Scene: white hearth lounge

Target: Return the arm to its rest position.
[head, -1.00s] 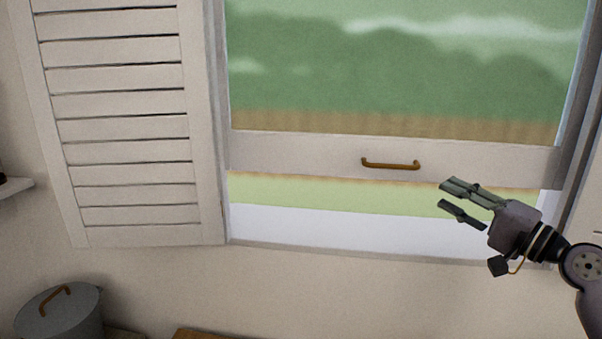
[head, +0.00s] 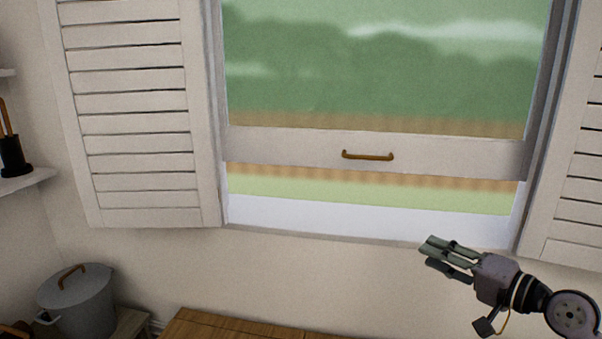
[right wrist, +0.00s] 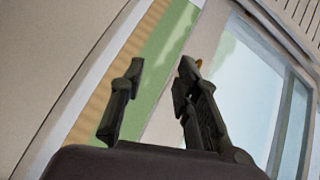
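My right gripper (head: 429,251) is in the lower right of the head view, its arm coming in from the right edge. It is open and empty, with its fingers pointing left, below the window sill. In the right wrist view its two dark fingers (right wrist: 160,72) stand apart with nothing between them, and the tilted window lies beyond them. The brass handle (head: 367,156) on the window sash (head: 280,147) is up and left of the gripper, apart from it. My left gripper is not in view.
The sash stands raised above the white sill (head: 300,215). A grey lidded pot (head: 85,308) stands at lower left, beside a wooden surface (head: 230,328). A wall shelf (head: 25,181) holds a black holder.

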